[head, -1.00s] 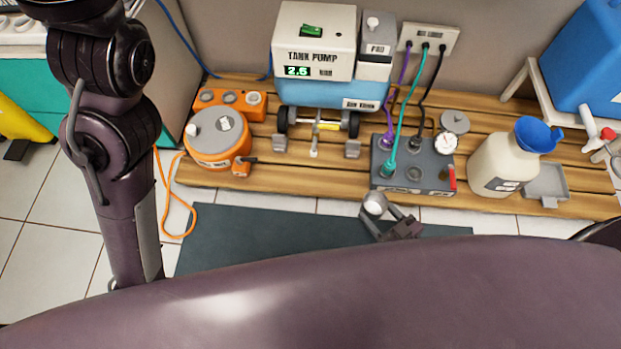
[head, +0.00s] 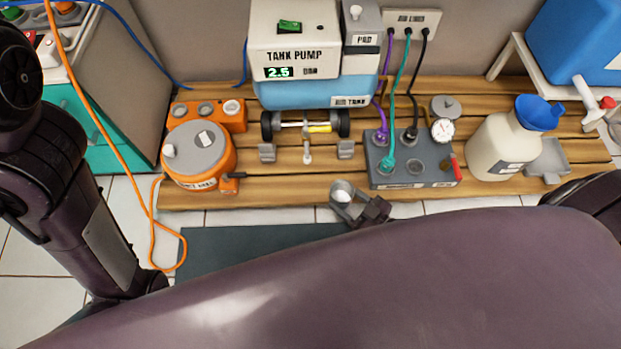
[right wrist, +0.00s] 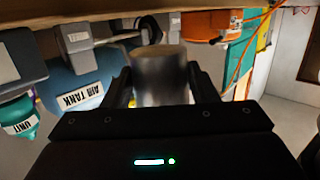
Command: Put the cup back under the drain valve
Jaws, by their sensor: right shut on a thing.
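My right gripper (head: 355,208) is shut on a small grey cup (head: 341,194) with a pale inside. It holds the cup upright at the front edge of the bench, a little right of and nearer me than the drain valve (head: 307,155). The valve hangs below the front of the blue air tank (head: 310,94). In the right wrist view the cup (right wrist: 160,78) sits between the two dark fingers, and the tank (right wrist: 85,90) appears upside down. My left arm comes in from the left, but its gripper is out of view.
The wooden bench (head: 270,192) holds an orange round unit (head: 197,155) on the left. A grey box (head: 412,165) with hoses and a gauge stands right of the valve, then a cream jug (head: 495,148) with a blue funnel. Grey tank feet flank the valve.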

